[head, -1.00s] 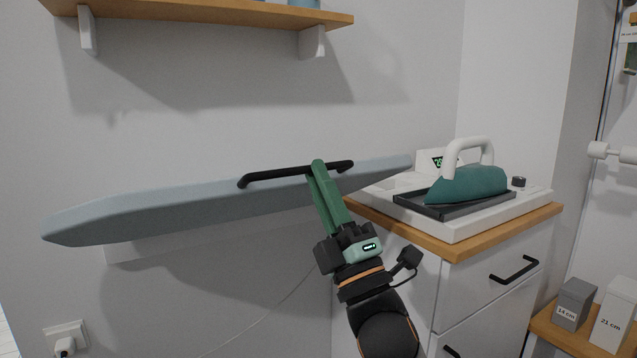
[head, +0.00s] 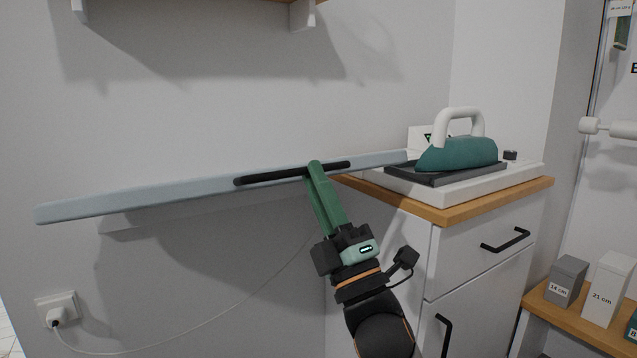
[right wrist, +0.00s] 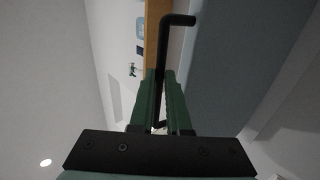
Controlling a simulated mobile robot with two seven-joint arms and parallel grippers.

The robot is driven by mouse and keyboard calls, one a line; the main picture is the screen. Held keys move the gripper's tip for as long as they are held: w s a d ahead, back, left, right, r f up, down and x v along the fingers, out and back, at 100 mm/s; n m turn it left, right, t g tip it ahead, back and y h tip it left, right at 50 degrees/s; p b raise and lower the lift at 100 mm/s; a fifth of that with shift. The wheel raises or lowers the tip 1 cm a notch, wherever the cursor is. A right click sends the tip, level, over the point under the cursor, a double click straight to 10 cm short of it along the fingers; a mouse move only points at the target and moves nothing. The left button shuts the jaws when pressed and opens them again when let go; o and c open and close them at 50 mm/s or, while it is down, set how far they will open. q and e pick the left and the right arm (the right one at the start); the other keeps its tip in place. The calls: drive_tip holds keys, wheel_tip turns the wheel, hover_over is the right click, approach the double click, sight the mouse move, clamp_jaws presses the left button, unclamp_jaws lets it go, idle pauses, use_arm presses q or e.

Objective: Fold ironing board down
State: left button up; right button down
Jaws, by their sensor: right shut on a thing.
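The ironing board (head: 150,198) is pale blue and fixed at the wall. In the head view it shows nearly edge-on, close to level. A black bar handle (head: 270,176) runs along its near edge. My right gripper (head: 315,168) is shut on the handle near its middle, reaching up from below. In the right wrist view, the green fingers (right wrist: 164,85) close around the black handle (right wrist: 163,50), with the board's blue surface (right wrist: 235,70) to the right. My left gripper is not in view.
A white cabinet (head: 475,245) with a wooden top stands at the right, close to the board's right end. A teal iron (head: 458,154) rests on a dark tray there. A wall shelf is above. A cord runs from the socket (head: 57,310) below the board.

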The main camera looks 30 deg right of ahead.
drive_tip(key=shift+w+f, duration=0.3)
drive_tip(key=c, duration=1.1)
unclamp_jaws()
drive_tip(key=shift+w, duration=0.1)
drive_tip(key=shift+o, duration=1.1)
drive_tip(key=shift+r, duration=0.15)
drive_tip(key=shift+s+r, duration=0.1)
drive_tip(key=shift+s, duration=0.1)
